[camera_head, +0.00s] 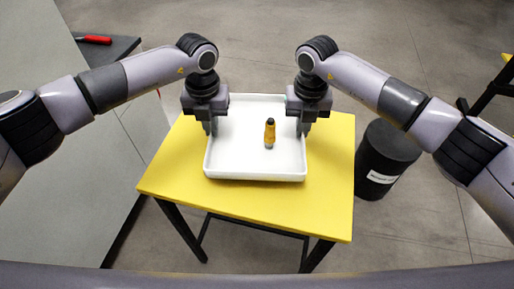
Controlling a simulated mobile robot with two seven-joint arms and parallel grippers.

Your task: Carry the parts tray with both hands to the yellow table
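The white parts tray (230,165) is over the yellow table (175,170) in the middle of the head view and appears to rest on its top. A yellow screwdriver-like tool (270,132) with a dark end is inside the tray. My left gripper (211,128) points down at the tray's left rim. My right gripper (302,128) points down at its right rim. The fingertips are small and dark against the rims, so I cannot tell whether they are closed on them.
A black bin (385,160) with a white label stands on the floor close to the table's right side. A grey surface (60,150) lies at the left, with a red-handled tool (93,39) on a dark top behind it. A dark stand (490,95) shows at the right edge.

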